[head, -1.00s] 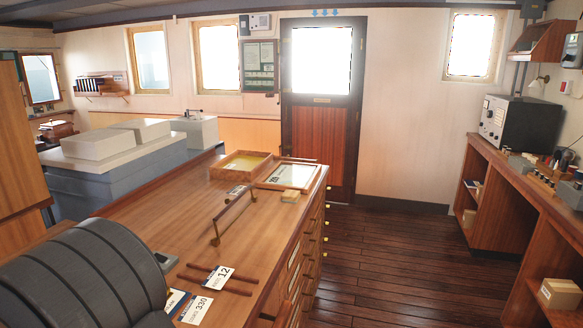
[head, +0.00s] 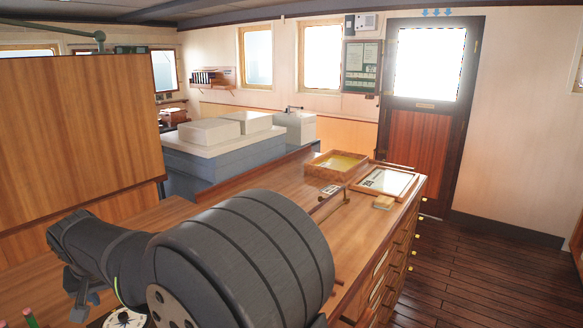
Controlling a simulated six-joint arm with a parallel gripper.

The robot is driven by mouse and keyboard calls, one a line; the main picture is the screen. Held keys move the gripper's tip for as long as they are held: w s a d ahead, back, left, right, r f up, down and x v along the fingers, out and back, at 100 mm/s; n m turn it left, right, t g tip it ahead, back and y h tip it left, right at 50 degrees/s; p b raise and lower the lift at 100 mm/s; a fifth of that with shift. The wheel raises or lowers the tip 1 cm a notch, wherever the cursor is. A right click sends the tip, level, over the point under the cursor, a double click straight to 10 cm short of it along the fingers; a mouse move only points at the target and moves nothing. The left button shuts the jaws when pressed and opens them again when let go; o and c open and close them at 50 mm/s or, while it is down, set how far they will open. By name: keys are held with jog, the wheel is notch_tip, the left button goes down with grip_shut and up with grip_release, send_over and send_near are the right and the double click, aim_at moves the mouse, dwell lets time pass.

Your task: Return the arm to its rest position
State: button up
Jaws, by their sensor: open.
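My arm fills the lower left of the head view, with a large dark grey ribbed joint in front of the counter. My gripper (head: 78,294) is at its left end, low in the picture, fingers pointing down. The fingers look apart and nothing shows between them. The gripper is left of the wooden counter (head: 283,195), by a dial with a compass rose (head: 125,318) at the bottom edge. My arm hides the near part of the counter and what lies there.
A wooden panel (head: 80,140) stands behind my gripper on the left. On the counter's far end are a shallow wooden tray (head: 335,176), a framed sheet (head: 388,181) and a small block (head: 383,202). Open floor (head: 480,260) lies to the right.

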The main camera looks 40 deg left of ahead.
jog(key=x, duration=1)
jog(key=shift+f, duration=0.15)
jog(key=shift+w+n+g+y, duration=0.15)
jog(key=shift+n+g, duration=0.4)
jog(key=shift+n, duration=0.9)
jog(key=shift+w+n+g+y, duration=0.15)
jog(key=shift+n+g, duration=0.4)
jog(key=shift+n, duration=0.9)
jog(key=v, duration=1.7)
send_near(123, 315)
jog(key=shift+a+f, duration=0.15)
jog(key=shift+f, duration=0.15)
